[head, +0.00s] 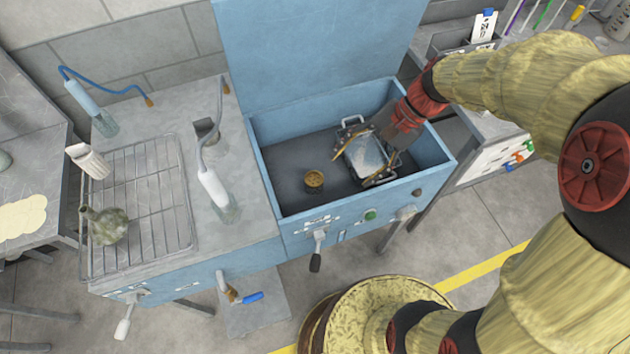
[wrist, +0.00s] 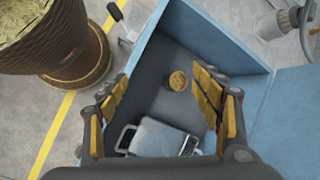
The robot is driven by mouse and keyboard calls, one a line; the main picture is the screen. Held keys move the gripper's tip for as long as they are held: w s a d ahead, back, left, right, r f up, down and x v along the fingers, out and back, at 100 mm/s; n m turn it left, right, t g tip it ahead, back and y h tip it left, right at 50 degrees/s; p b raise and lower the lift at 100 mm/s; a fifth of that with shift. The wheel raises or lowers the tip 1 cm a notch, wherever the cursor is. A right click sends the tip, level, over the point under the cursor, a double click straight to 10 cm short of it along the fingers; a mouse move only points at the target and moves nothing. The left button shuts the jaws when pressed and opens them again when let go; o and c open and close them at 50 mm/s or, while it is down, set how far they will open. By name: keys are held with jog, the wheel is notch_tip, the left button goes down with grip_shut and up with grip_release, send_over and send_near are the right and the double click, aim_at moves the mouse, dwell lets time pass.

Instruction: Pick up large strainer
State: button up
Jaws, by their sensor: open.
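The large strainer appears to be the metal rectangular basket (head: 366,158) with a pale inside and a bar handle at each end. It lies in the right part of the blue open basin, and in the wrist view (wrist: 160,138) it shows at the bottom middle. My gripper (head: 358,166) is open and reaches down over the basket in the head view. In the wrist view its two yellow-padded fingers (wrist: 160,85) are spread wide, with the basket showing between them. I see nothing held. The gripper hides part of the basket, and contact cannot be told.
The blue basin (head: 265,170) has raised walls around the basket and a tall lid (head: 315,50) standing open behind. A small round brass piece (head: 314,179) lies on its floor. A wire rack (head: 150,190) with a jug (head: 104,226) sits on the left worktop.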

jog(key=w+a+f+m+y, duration=0.1)
jog(key=w+f+m+y, duration=0.3)
jog(key=f, duration=0.4)
jog(key=m+y, duration=0.3)
jog(key=m, duration=0.2)
send_near(317, 178)
jog(key=shift+a+t, duration=0.4)
jog(key=shift+a, duration=0.5)
jog(key=shift+a+f+m, duration=0.15)
jog(key=shift+f+m, duration=0.1)
jog(key=shift+m, duration=0.05)
jog(key=b+x, duration=0.1)
jog(key=x, duration=0.1)
jog(key=b+x, duration=0.1)
jog(key=x, duration=0.2)
jog(key=b+x, duration=0.1)
jog(key=x, duration=0.1)
jog(key=shift+s+a+f, duration=0.1)
jog(key=shift+s+f, duration=0.2)
jog(key=shift+f, duration=0.05)
jog(key=shift+r, duration=0.1)
jog(key=c, duration=0.3)
jog(key=c, duration=1.1)
